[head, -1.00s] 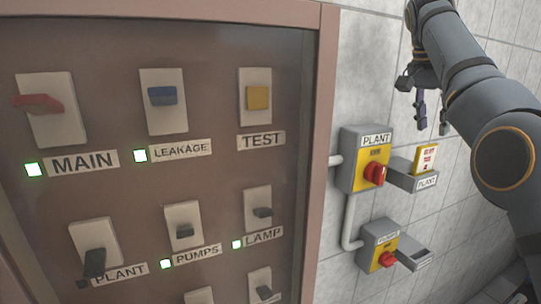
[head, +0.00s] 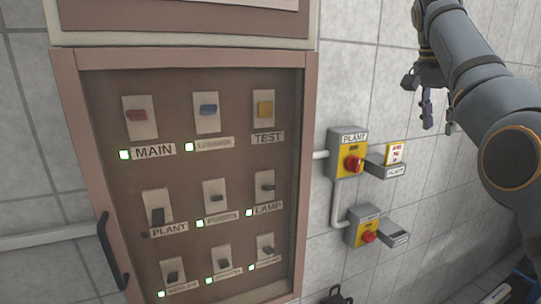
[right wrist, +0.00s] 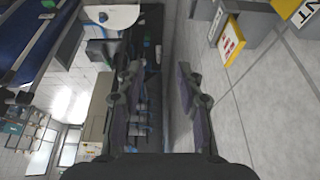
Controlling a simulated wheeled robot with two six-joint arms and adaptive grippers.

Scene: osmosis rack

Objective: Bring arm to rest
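My right arm (head: 468,75) comes in from the upper right of the head view. Its gripper (head: 438,108) hangs in front of the tiled wall, to the right of and above the upper PLANT switch box. In the right wrist view the two fingers (right wrist: 160,105) stand well apart with nothing between them. My left gripper is in neither view.
A breaker cabinet (head: 180,58) with several labelled switches and green lights fills the left. Right of it are the PLANT isolator (head: 341,140), its grey holder (head: 388,168) with a yellow-edged card (head: 395,152), and a lower isolator (head: 358,231). Tiled wall (head: 350,60) surrounds them.

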